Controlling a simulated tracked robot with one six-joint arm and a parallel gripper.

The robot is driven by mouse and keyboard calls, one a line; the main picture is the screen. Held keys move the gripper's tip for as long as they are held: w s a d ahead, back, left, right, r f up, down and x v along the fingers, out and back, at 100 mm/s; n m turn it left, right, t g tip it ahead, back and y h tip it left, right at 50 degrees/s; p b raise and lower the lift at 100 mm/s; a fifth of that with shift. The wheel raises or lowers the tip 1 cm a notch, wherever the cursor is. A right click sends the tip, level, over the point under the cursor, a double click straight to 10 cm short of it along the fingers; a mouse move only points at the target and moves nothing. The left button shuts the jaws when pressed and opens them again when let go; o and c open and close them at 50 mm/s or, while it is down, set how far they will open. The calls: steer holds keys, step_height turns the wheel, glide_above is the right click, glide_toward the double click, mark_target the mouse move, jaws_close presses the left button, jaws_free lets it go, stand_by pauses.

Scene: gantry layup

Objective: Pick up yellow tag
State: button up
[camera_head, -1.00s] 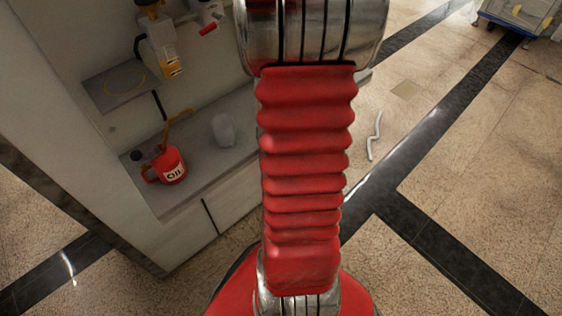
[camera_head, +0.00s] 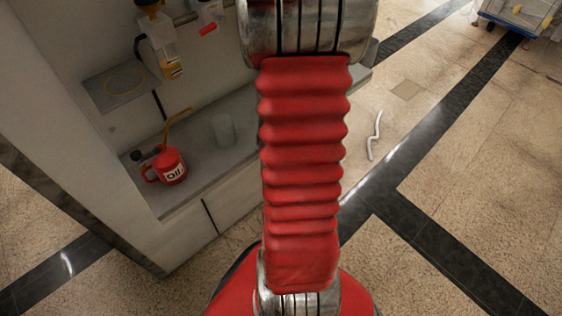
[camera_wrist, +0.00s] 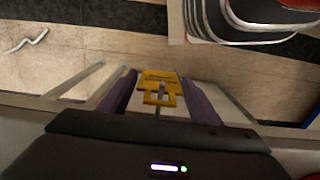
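In the wrist view, the yellow tag (camera_wrist: 160,85) is a small plate with dark print and a cut-out, in the middle of the picture. A small grey pin-like part shows at its lower half. My gripper (camera_wrist: 159,82) has its two purple fingers apart, one on each side of the tag. The tag nearly fills the gap, and I cannot tell whether either finger touches it. In the head view my red arm covers the middle, and neither my gripper nor this tag can be made out.
A grey shelf (camera_head: 196,165) holds a red oil can (camera_head: 171,167) and a clear cup (camera_head: 223,130). A yellow-labelled device (camera_head: 160,50) hangs above. A pale bent strip (camera_head: 374,136) lies on the open floor to the right. A cart (camera_head: 515,12) stands at the upper right.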

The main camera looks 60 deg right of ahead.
steer(key=c, duration=0.9)
steer(key=shift+o, duration=0.2)
steer(key=shift+r, duration=0.15)
